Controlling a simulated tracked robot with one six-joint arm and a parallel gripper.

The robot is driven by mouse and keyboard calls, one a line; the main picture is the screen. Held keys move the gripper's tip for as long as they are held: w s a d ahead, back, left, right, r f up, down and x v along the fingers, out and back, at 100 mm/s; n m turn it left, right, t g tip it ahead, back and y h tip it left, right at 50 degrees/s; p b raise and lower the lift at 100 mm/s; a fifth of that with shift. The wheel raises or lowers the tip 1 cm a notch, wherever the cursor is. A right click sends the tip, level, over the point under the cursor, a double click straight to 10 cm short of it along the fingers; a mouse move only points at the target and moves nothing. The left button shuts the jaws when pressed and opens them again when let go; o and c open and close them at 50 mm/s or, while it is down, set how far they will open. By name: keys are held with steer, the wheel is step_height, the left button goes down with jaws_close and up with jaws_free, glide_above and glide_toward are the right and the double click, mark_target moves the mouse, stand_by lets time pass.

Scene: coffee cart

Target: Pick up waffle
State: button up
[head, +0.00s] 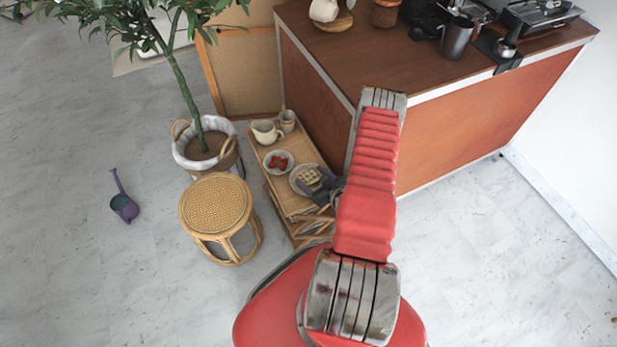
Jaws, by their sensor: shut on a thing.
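The waffle (308,176) is a small golden-brown piece with a grid pattern. It shows over a light round plate (296,188) on the low wooden side table. My gripper (318,184) is dark and reaches in from the right side of the plate. It is shut on the waffle at the waffle's right edge, and the fingers cover part of it. Whether the waffle touches the plate or is slightly above it, I cannot tell from this view.
The side table (301,149) also bears a bowl of red fruit (278,162), a cream pitcher (266,132) and a cup (288,120). A wicker stool (215,203) and potted plant (204,146) stand to its left. The brown coffee cart (430,75) stands behind right. Floor at left is mostly clear.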

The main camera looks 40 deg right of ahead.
mark_target(311, 178)
steer(key=shift+c, duration=0.6)
steer(key=shift+r, duration=0.1)
steer(key=shift+w+a+r, duration=0.1)
steer(key=shift+a+r, duration=0.05)
steer(key=shift+r, duration=0.75)
step_height(311, 178, up, 5)
steer(key=shift+r, duration=0.1)
steer(key=w+a, duration=0.4)
steer(key=a, duration=0.4)
steer(key=w+a, duration=0.5)
steer(key=a, duration=0.4)
steer(key=shift+w+a, duration=0.15)
